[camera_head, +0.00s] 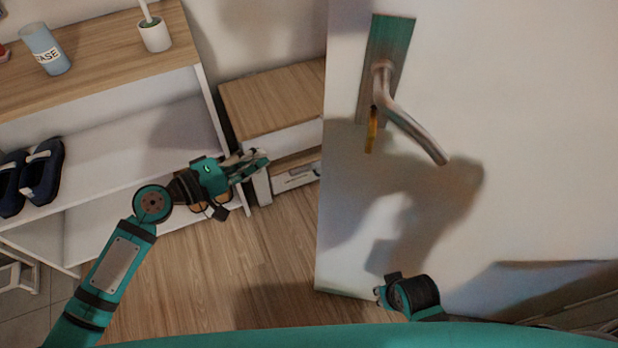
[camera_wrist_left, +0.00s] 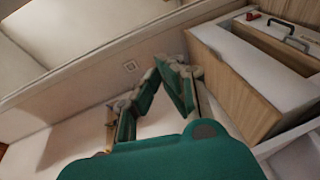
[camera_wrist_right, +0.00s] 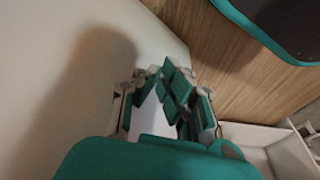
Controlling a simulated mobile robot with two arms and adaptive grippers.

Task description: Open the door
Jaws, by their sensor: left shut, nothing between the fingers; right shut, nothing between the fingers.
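The white door (camera_head: 520,120) fills the right side of the head view. Its left edge shows with wood floor beside it and no frame against it. A metal lever handle (camera_head: 415,130) on a green-tinted plate (camera_head: 390,45) slants down to the right, with an orange key (camera_head: 372,130) below its pivot. My left gripper (camera_head: 262,163) is shut and empty, left of the door and apart from the handle. Its fingers show in the left wrist view (camera_wrist_left: 170,72). My right gripper is shut and empty in the right wrist view (camera_wrist_right: 165,80), near a white surface; the head view shows only its wrist area, low before the door.
A white shelf unit with a wood top (camera_head: 100,75) stands at left, holding a cup (camera_head: 45,50), a white pot (camera_head: 155,34) and dark shoes (camera_head: 40,172). A low wood-topped cabinet (camera_head: 270,100) stands between it and the door. The wood floor (camera_head: 265,260) is clear.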

